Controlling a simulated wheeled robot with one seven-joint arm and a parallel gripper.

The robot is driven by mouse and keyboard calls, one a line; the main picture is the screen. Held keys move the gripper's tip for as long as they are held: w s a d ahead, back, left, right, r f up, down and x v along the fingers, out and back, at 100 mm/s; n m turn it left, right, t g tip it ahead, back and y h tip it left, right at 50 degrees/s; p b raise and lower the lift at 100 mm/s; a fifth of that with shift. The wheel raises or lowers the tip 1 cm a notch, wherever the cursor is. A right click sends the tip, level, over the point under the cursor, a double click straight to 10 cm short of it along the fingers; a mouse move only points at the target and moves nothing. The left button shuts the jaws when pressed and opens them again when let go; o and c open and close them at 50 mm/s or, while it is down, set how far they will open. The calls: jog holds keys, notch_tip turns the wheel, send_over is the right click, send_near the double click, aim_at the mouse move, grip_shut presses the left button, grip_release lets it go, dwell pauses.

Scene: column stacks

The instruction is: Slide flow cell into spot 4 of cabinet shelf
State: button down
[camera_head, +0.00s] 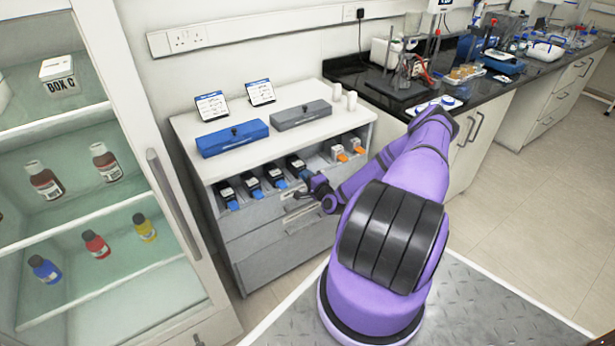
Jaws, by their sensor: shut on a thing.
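The white cabinet (283,142) stands against the wall, with an open shelf row below its top. Several dark units with blue front tabs stand side by side in the left and middle of this row. My gripper (304,194) is in front of the row, just below and right of the rightmost dark unit (298,168). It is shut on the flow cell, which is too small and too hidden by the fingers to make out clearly. I cannot tell whether the cell touches the shelf.
Two white units with orange tabs (338,153) stand at the row's right. A blue box (232,138), a grey box (301,115) and two tablets rest on the cabinet top. Grey drawers lie below. A glass-fronted cabinet (165,190) stands left, and a black bench (480,85) runs right.

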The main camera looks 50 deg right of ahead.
jog(key=c, duration=1.2)
grip_release()
jog(key=shift+o, duration=0.2)
jog(key=shift+s, duration=0.1)
jog(key=v, duration=1)
jog(key=shift+s, duration=0.25)
jog(key=shift+a, duration=0.15)
